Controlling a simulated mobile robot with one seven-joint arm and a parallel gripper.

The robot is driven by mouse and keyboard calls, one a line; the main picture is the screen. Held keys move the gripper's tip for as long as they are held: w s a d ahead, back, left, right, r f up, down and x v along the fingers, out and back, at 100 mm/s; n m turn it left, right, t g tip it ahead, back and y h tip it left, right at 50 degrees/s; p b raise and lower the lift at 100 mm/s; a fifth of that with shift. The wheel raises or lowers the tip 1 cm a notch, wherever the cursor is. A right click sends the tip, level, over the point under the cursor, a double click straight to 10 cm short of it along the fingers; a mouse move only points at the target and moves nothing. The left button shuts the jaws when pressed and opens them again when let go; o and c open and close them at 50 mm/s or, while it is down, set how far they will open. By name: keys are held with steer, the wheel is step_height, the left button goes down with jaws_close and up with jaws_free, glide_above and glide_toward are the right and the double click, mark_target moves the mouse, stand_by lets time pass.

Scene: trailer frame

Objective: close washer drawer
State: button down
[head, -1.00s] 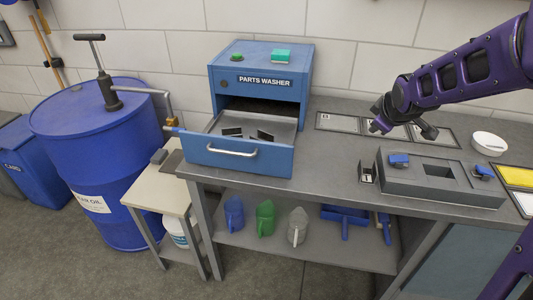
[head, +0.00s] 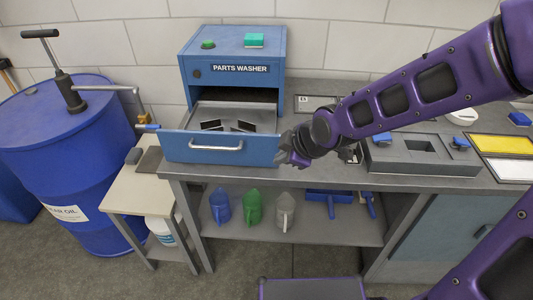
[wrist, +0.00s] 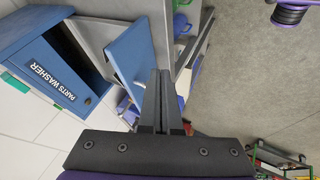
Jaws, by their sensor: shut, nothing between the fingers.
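The blue parts washer (head: 232,69) stands on the workbench against the wall. Its drawer (head: 222,150) is pulled out toward the front, with a silver handle (head: 216,147) on its blue front panel. Dark flat parts (head: 228,126) lie in the grey tray. My gripper (head: 285,160) is shut and empty, just past the right end of the drawer front in the head view. In the wrist view the shut fingers (wrist: 161,75) are beside the blue drawer front (wrist: 128,45), and the washer body (wrist: 48,68) is at left. I cannot tell whether they touch the panel.
A blue drum (head: 65,150) with a pump and a small side table (head: 143,190) stand to the left. A grey fixture block (head: 420,155) sits on the bench (head: 300,177) to the right. Jugs (head: 252,206) stand on the shelf below. The floor in front is partly clear.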

mark_target(262, 158)
steer(key=b+x, duration=0.1)
steer(key=x, duration=0.2)
steer(key=w+b+x, duration=0.1)
steer(key=b+x, duration=0.1)
steer(key=x, duration=0.2)
steer(key=w+r+b+x, duration=0.1)
steer(key=x, duration=0.3)
steer(key=shift+w+d, duration=0.15)
steer(key=shift+d, duration=0.25)
steer(key=shift+w+r, duration=0.1)
steer(key=shift+w, duration=0.35)
